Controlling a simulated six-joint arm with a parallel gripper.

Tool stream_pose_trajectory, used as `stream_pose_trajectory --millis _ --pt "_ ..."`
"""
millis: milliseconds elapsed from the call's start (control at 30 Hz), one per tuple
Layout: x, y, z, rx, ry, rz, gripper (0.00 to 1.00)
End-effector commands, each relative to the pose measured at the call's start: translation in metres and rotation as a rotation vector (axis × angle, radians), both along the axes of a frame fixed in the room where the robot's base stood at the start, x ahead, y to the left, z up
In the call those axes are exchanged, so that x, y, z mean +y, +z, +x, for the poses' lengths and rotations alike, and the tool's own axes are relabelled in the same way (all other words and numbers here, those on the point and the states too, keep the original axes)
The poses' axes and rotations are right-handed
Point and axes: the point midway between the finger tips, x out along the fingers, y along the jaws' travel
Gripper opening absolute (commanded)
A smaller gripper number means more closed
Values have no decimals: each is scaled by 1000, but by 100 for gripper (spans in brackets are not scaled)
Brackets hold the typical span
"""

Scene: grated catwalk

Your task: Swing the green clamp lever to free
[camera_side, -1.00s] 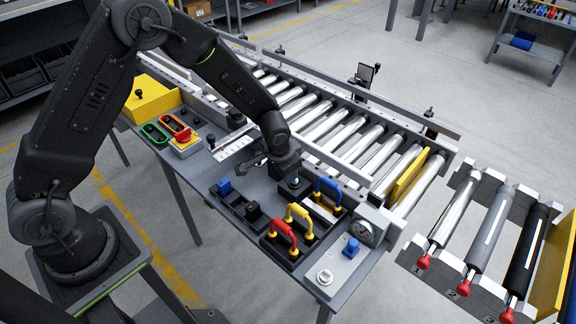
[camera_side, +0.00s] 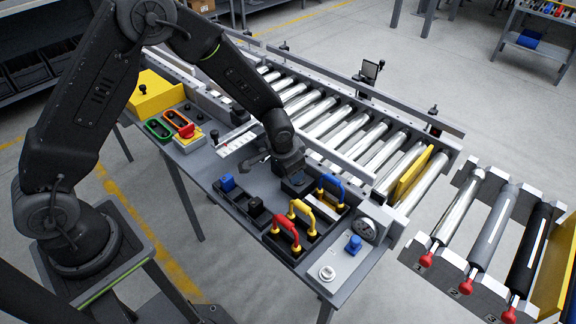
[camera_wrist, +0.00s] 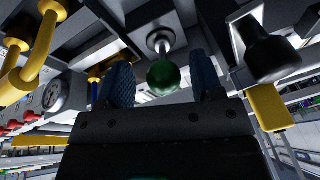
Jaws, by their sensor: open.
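The green clamp lever shows in the wrist view as a dark green ball knob (camera_wrist: 163,78) on a short pale metal stem that runs to a round base. My gripper (camera_wrist: 160,64) is open, with one blue textured finger on each side of the knob. Gaps show between the knob and both fingers; I cannot tell how deep it sits between them. In the side view my gripper (camera_side: 281,168) is low over the grey bench, behind the coloured handles. The lever is hidden by my gripper there.
Red (camera_side: 286,232), yellow (camera_side: 302,214) and blue (camera_side: 331,187) handles stand close in front and to the right. Blue (camera_side: 227,183) and black (camera_side: 256,207) blocks sit front left. A black knob (camera_wrist: 272,50) is near the right finger. The roller conveyor (camera_side: 345,130) runs behind.

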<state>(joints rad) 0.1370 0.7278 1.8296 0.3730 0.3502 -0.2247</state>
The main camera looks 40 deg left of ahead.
Motion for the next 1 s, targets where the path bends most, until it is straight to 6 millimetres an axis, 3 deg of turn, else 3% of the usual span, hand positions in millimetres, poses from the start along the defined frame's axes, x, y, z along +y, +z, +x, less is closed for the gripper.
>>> stream_pose_trajectory --millis 267,500,700,1000 --pt "-2 29 -6 -5 1 -1 60" --pt "-8 81 -21 -6 -1 -1 60" --pt "-11 115 -32 -3 0 -1 60" --pt "-13 132 -37 2 -1 1 60"
